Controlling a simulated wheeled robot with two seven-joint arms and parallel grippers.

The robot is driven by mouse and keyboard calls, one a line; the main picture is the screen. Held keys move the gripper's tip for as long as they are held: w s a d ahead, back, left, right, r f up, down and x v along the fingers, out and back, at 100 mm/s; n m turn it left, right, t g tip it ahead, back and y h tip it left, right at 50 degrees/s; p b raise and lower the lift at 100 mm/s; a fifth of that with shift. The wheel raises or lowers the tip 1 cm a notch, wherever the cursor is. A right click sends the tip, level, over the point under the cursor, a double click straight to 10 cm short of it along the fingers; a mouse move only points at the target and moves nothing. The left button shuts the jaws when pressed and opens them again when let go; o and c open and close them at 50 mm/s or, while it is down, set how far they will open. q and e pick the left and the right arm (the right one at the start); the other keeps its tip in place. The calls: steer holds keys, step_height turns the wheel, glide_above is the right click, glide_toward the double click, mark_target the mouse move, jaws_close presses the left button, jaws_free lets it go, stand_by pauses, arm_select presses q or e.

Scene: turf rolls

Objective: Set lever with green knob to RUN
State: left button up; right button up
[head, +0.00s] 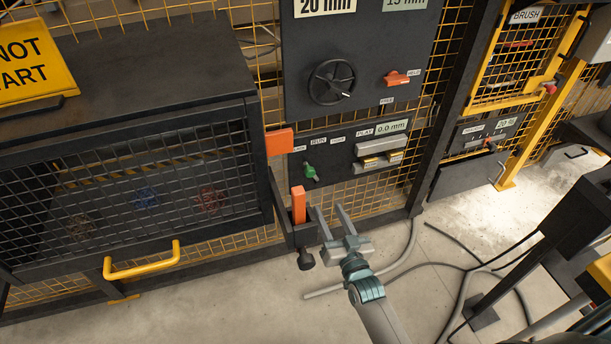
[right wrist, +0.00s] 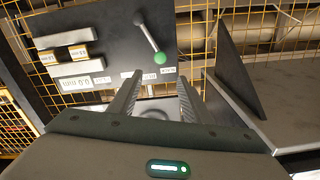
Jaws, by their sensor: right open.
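The lever with the green knob (head: 309,168) is on the lower dark panel (head: 333,160). In the head view the knob points up and slightly left, below a row of small labels. In the right wrist view the green knob (right wrist: 159,58) shows on a silver shaft, close to two labels; their words are too small to read surely. My right gripper (head: 328,208) is open and empty, below the lever and in front of the panel. Its fingers (right wrist: 160,80) point toward the knob, which is beyond the tips and not between them. My left gripper is not in view.
An orange bar (head: 299,204) stands in a dark bracket (head: 306,234) just left of my right gripper. Another orange block (head: 279,141) is left of the panel. A handwheel (head: 332,82) and red knob (head: 397,78) are above. A mesh cage with a yellow handle (head: 141,262) is left.

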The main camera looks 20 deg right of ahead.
mark_target(311, 174)
steer(key=w, duration=1)
steer(key=w+b, duration=0.1)
steer(key=w, duration=0.5)
steer(key=shift+a+f, duration=0.1)
steer(key=shift+a, duration=0.2)
steer(key=shift+w, duration=0.7)
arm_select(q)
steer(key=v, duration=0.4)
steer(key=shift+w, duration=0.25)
